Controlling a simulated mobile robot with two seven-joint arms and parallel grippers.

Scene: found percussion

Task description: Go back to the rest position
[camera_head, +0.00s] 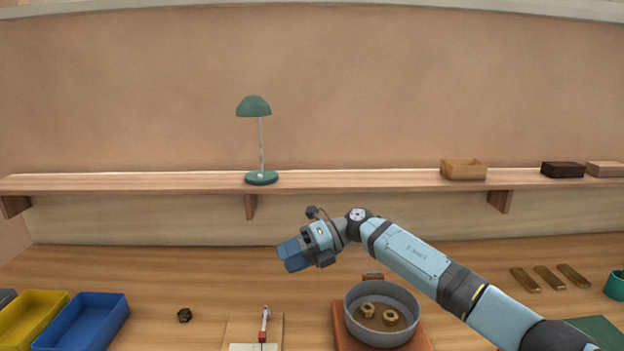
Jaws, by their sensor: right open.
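My right gripper (293,254) is raised above the wooden bench, left of and above the grey pan. Its blue fingers point left and a little down. It is open, with nothing seen between the fingers. My right arm comes in from the lower right corner. My left gripper is not in the view. The round grey pan (352,326) stands on a reddish-brown board (424,340) and holds two brass-coloured nuts (368,310).
A dark nut (184,315) lies alone on the bench. Blue (122,318) and yellow (62,300) bins stand at left. A red-handled tool (264,326) lies on a board. Several brass bars (549,277) and a green cup (615,284) are at right. A shelf (350,181) runs behind.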

